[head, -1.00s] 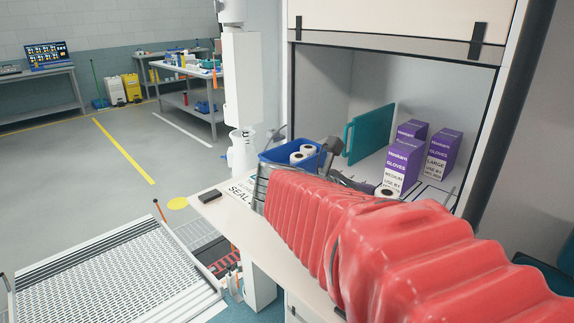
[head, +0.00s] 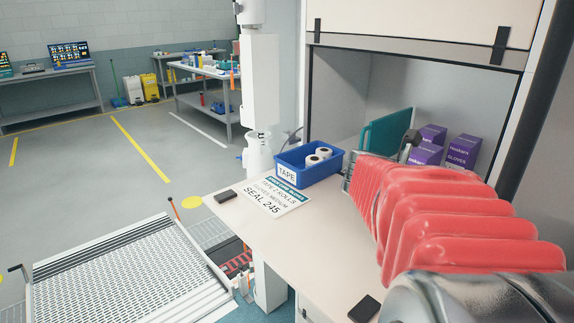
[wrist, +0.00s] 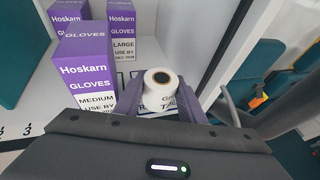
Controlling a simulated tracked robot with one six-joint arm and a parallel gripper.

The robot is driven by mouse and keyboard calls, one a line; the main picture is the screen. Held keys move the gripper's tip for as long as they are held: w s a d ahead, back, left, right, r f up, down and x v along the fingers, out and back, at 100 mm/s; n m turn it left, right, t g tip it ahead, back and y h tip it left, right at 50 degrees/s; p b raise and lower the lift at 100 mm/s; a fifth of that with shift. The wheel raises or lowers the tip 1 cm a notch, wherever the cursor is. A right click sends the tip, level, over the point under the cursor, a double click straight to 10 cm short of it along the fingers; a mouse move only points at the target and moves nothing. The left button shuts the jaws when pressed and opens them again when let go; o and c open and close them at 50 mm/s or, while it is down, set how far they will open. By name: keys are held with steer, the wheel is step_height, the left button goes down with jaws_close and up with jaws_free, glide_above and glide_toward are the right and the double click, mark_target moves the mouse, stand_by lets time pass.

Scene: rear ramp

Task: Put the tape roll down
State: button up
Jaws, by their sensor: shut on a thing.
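In the wrist view my gripper (wrist: 162,96) is shut on a white tape roll (wrist: 163,79), with one finger at each side of it. The roll's dark core hole faces up towards the camera. A printed label shows just beneath and around the roll; I cannot tell whether the roll touches the surface there. In the head view my red-sleeved arm hides the gripper and the held roll. A blue bin (head: 290,176) marked TAPE stands on the bench, with two white rolls (head: 318,156) in it.
Purple glove boxes (wrist: 86,70) stand close left of and behind the roll. A teal panel (head: 384,135) stands in the cabinet. A white sign (head: 272,197) and a dark block (head: 226,196) lie on the bench (head: 305,235). The bench front is mostly clear.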

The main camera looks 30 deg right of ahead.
steer(key=d, duration=0.3)
steer(key=shift+s+d, duration=0.1)
steer(key=shift+s, duration=0.15)
steer(key=shift+f, duration=1.75)
steer(key=shift+f, duration=0.15)
steer(key=o, duration=1)
